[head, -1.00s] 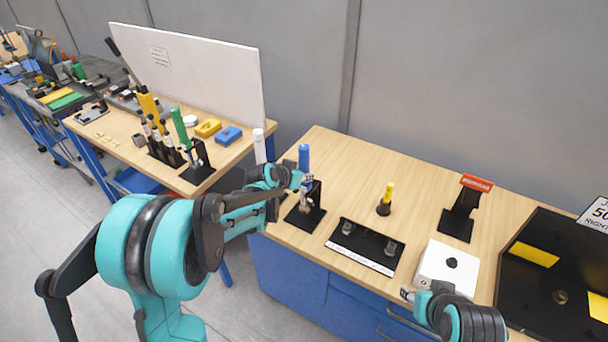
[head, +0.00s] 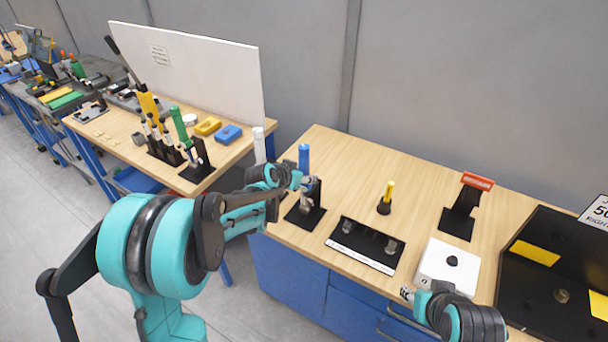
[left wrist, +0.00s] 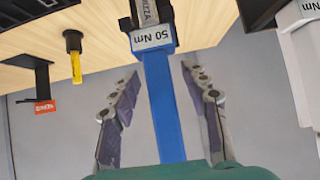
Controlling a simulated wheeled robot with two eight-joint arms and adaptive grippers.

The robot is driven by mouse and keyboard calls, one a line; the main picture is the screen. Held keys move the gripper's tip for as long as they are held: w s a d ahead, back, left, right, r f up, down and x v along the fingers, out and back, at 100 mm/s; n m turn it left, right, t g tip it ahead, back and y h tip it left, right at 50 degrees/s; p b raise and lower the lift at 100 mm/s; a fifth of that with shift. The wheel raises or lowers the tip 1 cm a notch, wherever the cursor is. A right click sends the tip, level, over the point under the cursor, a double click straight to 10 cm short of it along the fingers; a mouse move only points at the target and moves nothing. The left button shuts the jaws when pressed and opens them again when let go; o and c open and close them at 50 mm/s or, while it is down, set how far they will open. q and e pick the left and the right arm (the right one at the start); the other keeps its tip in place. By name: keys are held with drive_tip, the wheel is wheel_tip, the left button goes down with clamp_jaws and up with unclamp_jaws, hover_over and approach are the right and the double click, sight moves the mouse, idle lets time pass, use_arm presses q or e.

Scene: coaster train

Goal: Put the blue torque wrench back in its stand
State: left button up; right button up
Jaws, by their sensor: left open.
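The blue torque wrench (head: 303,157) stands upright at its black stand (head: 304,216) on the near bench. In the left wrist view its blue handle (left wrist: 160,100) runs between the fingers, with a "50 Nm" label (left wrist: 153,37) and the metal shaft beyond. My left gripper (head: 308,183) is at the wrench and partly hides it and the stand. In the left wrist view the left gripper (left wrist: 160,78) is open, with a gap between each finger and the handle. My right gripper (head: 407,293) is low at the bench's front edge; its fingers are too small to read.
A black tray (head: 365,245), a yellow-handled tool (head: 387,194), a red-topped stand (head: 476,182) and a white box (head: 446,266) stand to the right. The bench top behind them is clear.

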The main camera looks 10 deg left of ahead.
use_arm(q)
drive_tip(key=v, duration=1.2)
drive_tip(key=s+f+n+g+y+b, duration=0.1)
drive_tip(key=s+f+b, duration=0.3)
drive_tip(key=s, duration=0.9)
drive_tip(key=s+f+n+g+y+b, duration=0.2)
drive_tip(key=s+f, duration=0.6)
drive_tip(key=s, duration=0.4)
drive_tip(key=shift+s+a+n+y+b, duration=0.25)
drive_tip(key=shift+s+n+b, duration=0.2)
drive_tip(key=shift+b, duration=0.55)
